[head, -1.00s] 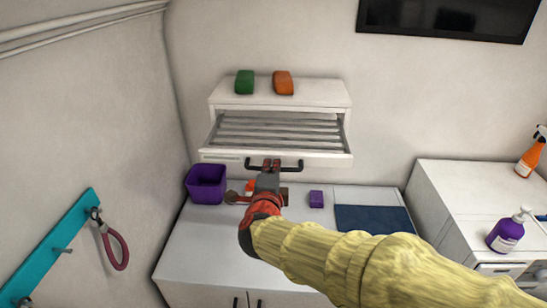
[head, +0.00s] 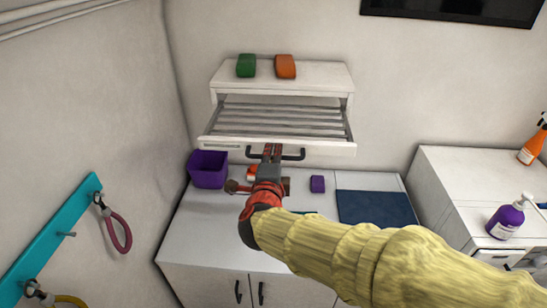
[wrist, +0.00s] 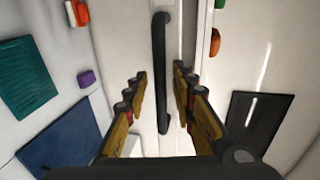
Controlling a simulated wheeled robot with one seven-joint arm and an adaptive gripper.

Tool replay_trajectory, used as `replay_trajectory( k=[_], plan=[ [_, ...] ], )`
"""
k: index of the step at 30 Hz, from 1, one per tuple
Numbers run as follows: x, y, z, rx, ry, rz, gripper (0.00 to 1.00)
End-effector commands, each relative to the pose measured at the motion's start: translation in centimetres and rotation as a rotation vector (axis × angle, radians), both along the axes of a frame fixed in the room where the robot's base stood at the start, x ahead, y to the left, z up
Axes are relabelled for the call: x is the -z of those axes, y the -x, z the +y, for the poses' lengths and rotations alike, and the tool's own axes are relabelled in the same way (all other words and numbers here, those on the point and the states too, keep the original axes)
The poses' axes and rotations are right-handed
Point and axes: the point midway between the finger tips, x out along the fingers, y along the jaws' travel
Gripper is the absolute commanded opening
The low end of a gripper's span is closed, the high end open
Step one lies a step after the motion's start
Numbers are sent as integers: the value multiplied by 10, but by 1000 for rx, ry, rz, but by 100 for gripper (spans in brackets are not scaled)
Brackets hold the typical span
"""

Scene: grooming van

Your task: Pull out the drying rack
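The drying rack (head: 282,120) is a white drawer with silver slats, and it stands pulled part of the way out of its white cabinet (head: 240,78). Its black bar handle (head: 293,156) is on the drawer front. My gripper (head: 271,152) is at the middle of this handle. In the wrist view the handle (wrist: 162,60) runs upright between the fingers of my gripper (wrist: 160,72). The far end of the slats is under the cabinet top.
A green block (head: 246,66) and an orange block (head: 285,67) sit on the cabinet. Below are a purple bin (head: 208,170), a purple block (head: 317,184) and a blue mat (head: 375,207) on the counter. A teal hook rail (head: 50,240) is on the left wall.

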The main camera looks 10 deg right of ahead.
Motion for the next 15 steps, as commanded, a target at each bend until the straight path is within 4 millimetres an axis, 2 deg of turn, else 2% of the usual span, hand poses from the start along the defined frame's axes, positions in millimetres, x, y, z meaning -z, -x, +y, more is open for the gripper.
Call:
replay_trajectory(
  k=[8,11,15],
  plan=[
    [-3,5,3,-2,0,-3,26],
    [-5,16,7,-4,-1,-3,26],
    [-11,41,16,-6,-3,-5,26]
  ],
)
